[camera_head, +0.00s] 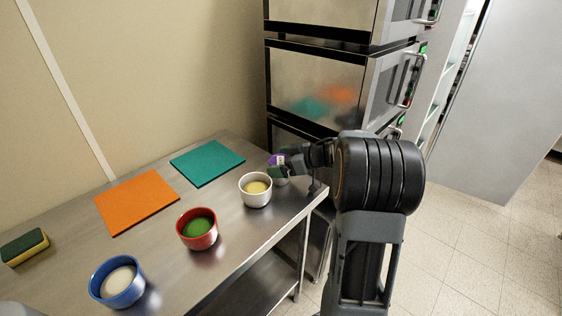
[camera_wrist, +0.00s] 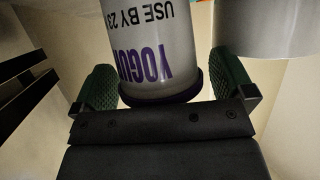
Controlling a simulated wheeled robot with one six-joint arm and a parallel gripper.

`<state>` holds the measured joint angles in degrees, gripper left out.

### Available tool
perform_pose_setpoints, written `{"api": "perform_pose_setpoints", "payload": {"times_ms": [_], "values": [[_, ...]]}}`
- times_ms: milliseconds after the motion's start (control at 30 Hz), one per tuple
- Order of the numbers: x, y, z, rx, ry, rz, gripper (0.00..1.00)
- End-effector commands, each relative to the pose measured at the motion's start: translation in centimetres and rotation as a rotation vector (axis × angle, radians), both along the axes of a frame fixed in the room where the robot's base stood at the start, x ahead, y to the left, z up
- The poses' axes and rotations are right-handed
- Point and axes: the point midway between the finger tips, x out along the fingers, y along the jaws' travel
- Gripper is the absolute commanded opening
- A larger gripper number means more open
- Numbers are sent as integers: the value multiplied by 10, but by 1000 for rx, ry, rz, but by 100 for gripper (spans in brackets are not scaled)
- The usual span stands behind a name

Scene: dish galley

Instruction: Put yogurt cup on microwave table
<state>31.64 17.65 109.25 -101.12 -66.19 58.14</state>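The yogurt cup (camera_wrist: 155,50) is pale with purple and black lettering and a dark purple lid. In the wrist view it sits between the two green finger pads of my gripper (camera_wrist: 165,85), its lid close to the palm. The left pad meets the cup's outline; a narrow gap shows at the right pad. Whether the pads press on it is unclear. In the head view the cup (camera_head: 279,159) is at the steel table's (camera_head: 160,223) right end, partly hidden by my gripper (camera_head: 283,170). I cannot tell if it rests on the table. No microwave table is clearly identifiable.
A white bowl (camera_head: 256,203) stands close left of my gripper. A red bowl (camera_head: 198,243), a blue bowl (camera_head: 104,292), an orange mat (camera_head: 136,201), a teal mat (camera_head: 208,162) and a sponge (camera_head: 24,250) lie further left. Stacked steel ovens (camera_head: 317,83) rise behind. Floor is open at right.

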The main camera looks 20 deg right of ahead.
Motion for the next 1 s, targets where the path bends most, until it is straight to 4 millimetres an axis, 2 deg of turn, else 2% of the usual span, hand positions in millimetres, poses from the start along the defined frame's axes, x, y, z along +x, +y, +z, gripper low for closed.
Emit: {"api": "perform_pose_setpoints", "payload": {"times_ms": [267, 333, 733, 1000], "values": [[0, 0, 4, -2, -3, 0, 100], [-5, -5, 8, -1, -2, -2, 100], [-53, -54, 37, -1, -2, -5, 100], [-74, -74, 48, -1, -1, -2, 100]]}}
